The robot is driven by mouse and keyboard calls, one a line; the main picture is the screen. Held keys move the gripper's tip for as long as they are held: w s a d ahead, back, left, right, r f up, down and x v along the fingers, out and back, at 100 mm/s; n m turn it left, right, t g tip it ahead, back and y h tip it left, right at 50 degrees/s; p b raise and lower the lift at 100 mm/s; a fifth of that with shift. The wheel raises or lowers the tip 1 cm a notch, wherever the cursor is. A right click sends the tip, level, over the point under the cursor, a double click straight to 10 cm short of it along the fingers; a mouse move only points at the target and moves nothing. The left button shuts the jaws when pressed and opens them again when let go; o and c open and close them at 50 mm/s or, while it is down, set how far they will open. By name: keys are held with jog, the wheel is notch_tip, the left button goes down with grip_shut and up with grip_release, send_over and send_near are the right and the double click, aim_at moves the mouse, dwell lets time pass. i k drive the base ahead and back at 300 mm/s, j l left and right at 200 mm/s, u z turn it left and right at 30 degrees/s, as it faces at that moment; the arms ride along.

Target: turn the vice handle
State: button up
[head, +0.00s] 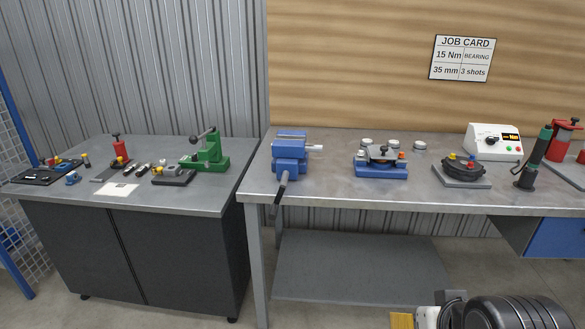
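A blue bench vice (290,160) stands near the left end of the right workbench. Its handle (280,190), a grey bar with a dark lower end, hangs tilted at the vice's front, past the bench's front edge. A light metal piece sticks out from the vice's right side; I cannot tell whether the jaws hold anything. My gripper's fingers do not show in the head view. Dark and white parts at the bottom right look like my own body, well away from the vice.
A blue fixture (381,168), a dark round device (466,170), a white display box (494,142) and a green-and-black tool (534,160) stand farther right on the bench. The left bench carries a green press (207,152). Bench top between vice and fixture is clear.

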aim_at(273, 212)
jog(key=i+j+z, duration=0.2)
jog(key=j, duration=0.35)
jog(key=k+j+z, duration=0.2)
jog(key=j, duration=0.35)
jog(key=i+j+z, duration=0.2)
jog(key=j, duration=0.45)
jog(key=k+j+z, duration=0.2)
jog(key=j, duration=0.35)
jog(key=j+z, duration=0.2)
jog(key=j, duration=0.35)
jog(key=k+j+z, duration=0.15)
jog(key=j, duration=0.4)
jog(key=k+j+z, duration=0.2)
jog(key=j, duration=0.35)
jog(key=k+j+z, duration=0.2)
jog(key=j, duration=0.35)
jog(key=i, duration=0.05)
